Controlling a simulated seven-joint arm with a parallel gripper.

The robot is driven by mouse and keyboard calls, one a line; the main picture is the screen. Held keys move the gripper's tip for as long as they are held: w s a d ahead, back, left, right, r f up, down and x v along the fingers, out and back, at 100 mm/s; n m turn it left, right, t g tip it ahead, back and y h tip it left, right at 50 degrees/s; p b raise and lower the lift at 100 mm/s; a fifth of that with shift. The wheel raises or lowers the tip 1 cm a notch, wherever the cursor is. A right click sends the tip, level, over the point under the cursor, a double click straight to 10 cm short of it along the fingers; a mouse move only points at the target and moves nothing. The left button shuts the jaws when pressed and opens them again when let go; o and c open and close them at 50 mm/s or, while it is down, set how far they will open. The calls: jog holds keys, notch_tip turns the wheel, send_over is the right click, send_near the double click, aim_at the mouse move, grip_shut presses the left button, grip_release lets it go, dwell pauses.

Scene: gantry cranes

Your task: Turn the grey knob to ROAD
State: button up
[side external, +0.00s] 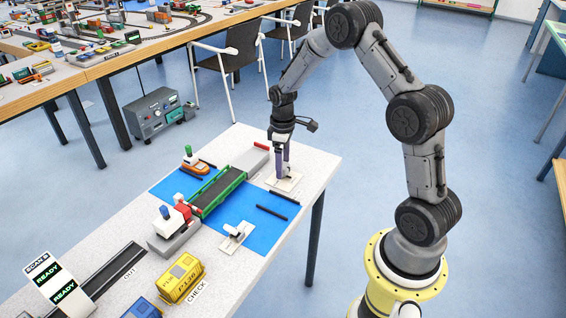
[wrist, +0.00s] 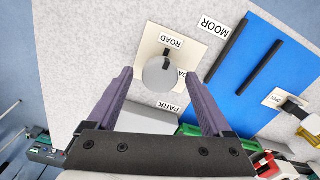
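The grey knob (wrist: 160,74) is a round disc on a cream plate (wrist: 146,52), seen from above in the wrist view. A short dark mark at its upper edge points toward the ROAD label (wrist: 171,42). A PARK label (wrist: 167,106) lies on its opposite side, and another label (wrist: 183,75) beside it is partly covered. My gripper (wrist: 160,76) is open, with one purple finger on each side of the knob and a visible gap to both. In the side view my gripper (side external: 280,168) points down over the plate (side external: 286,183); the knob is hidden there.
A green-sided conveyor (side external: 217,190) and a grey block with a red top (side external: 250,160) stand close by. The table edge is near.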

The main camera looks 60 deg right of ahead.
notch_tip(320, 180, up, 14)
dwell(0.6)
jog(key=shift+f, duration=0.1)
dwell(0.4)
jog(key=s+a+r+n+t, duration=0.1)
jog(key=s+a+r+t, duration=0.1)
jog(key=s+a+r, duration=0.4)
jog(key=s+a+r+t, duration=0.2)
jog(key=s+a+r, duration=0.3)
jog(key=r, duration=0.4)
jog(key=s+a+f+m, duration=0.2)
jog(key=s, duration=0.4)
jog(key=s+a+f+m+t, duration=0.1)
jog(key=s+a+f+m, duration=0.1)
jog(key=s, duration=0.4)
jog(key=shift+s+a+f+t, duration=0.3)
jog(key=shift+s+a+f, duration=0.05)
jog(key=shift+a+f, duration=0.4)
